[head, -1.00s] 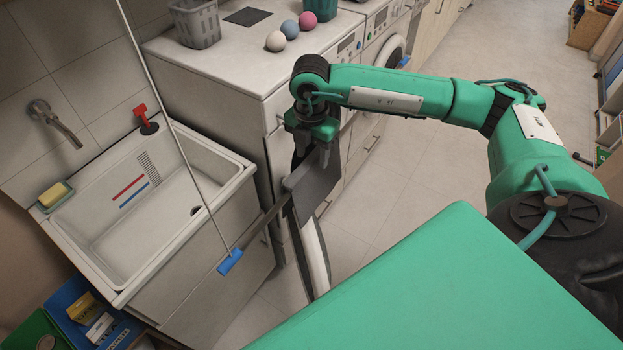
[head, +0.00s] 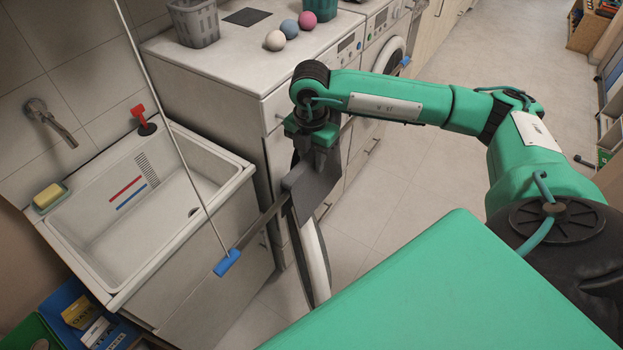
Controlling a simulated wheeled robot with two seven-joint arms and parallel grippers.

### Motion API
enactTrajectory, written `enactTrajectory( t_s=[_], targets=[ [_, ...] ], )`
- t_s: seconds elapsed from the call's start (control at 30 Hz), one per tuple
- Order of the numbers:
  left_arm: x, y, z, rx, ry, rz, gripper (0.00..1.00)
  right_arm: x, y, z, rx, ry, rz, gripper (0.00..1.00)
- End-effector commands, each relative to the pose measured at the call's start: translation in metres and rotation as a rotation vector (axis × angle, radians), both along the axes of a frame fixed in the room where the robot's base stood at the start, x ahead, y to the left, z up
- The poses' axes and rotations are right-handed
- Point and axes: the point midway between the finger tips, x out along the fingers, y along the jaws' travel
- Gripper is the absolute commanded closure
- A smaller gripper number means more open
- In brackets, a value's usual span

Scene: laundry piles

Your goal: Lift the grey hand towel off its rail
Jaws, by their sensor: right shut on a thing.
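The grey hand towel (head: 314,186) hangs folded beside the sink's right front corner. Its left edge meets the end of a dark bar, which looks like the rail (head: 263,222), running along the sink cabinet's front. I cannot tell whether the towel still lies over the rail. My right gripper (head: 318,152) points down from above and is shut on the top of the towel; the fingertips are partly hidden by the cloth and hard to make out. My left gripper is out of view.
The white sink (head: 237,172) is left of the towel. A washer counter (head: 225,65) with a basket and balls stands behind. A white curved thing (head: 313,258) is below the towel.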

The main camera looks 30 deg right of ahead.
Motion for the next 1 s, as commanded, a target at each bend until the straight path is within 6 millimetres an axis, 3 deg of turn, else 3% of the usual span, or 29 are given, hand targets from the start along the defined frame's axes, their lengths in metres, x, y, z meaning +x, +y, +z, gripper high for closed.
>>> enactTrajectory(
  t_s=[1.0],
  targets=[
    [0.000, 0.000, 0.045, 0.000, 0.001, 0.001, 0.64, 0.000, 0.000, 0.085, 0.000, -0.001, 0.000, 0.99]
  ],
)
